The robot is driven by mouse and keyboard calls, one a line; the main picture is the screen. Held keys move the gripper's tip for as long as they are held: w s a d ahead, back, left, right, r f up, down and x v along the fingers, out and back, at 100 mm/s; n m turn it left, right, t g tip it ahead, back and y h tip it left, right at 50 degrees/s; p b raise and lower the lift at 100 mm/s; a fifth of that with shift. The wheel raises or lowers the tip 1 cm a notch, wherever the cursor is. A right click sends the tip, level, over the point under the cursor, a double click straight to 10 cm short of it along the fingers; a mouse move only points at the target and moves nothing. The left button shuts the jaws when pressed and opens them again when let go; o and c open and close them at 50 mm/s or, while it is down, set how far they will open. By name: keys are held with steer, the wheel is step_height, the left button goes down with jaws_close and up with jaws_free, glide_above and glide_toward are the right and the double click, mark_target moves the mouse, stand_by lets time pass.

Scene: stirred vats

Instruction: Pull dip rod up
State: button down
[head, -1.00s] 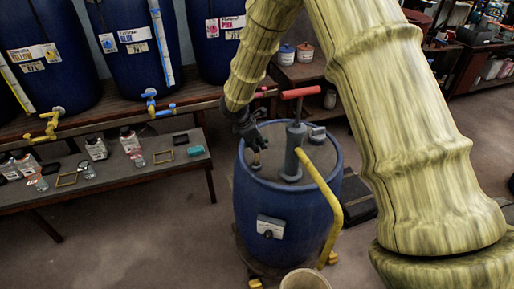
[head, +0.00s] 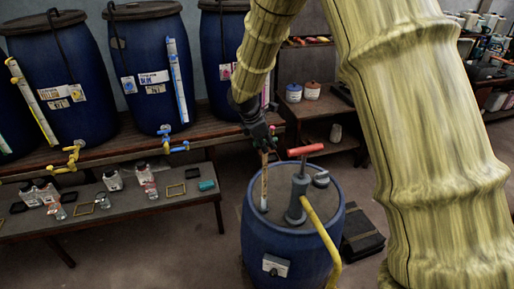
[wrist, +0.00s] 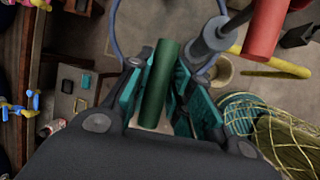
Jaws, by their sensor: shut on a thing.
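The dip rod (head: 264,188) is a thin, pale, marked stick standing nearly upright out of the lid of a blue drum (head: 310,245). A length of it shows above the lid; its lower end is hidden. My gripper (head: 266,143) is shut on the top of the rod, above the drum. In the wrist view, a dark green cylinder (wrist: 161,84), which looks like the rod's handle, lies between the teal finger pads of my gripper (wrist: 160,95).
A grey pump (head: 298,198) with a red handle (head: 305,150) and a yellow hose (head: 322,232) stands on the lid, just right of the rod. Blue vats (head: 143,75) with taps line the back left. A low bench (head: 130,218) with bottles stands at left.

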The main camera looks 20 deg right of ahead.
steer(key=shift+w+r, duration=0.3)
steer(key=shift+r, duration=0.5)
steer(key=c, duration=1.4)
jaws_free()
steer(key=shift+o, duration=0.4)
steer(key=shift+s, duration=0.1)
steer(key=v, duration=1.1)
steer(key=shift+a+r, duration=0.15)
steer(key=shift+r, duration=0.15)
steer(key=shift+a, duration=0.1)
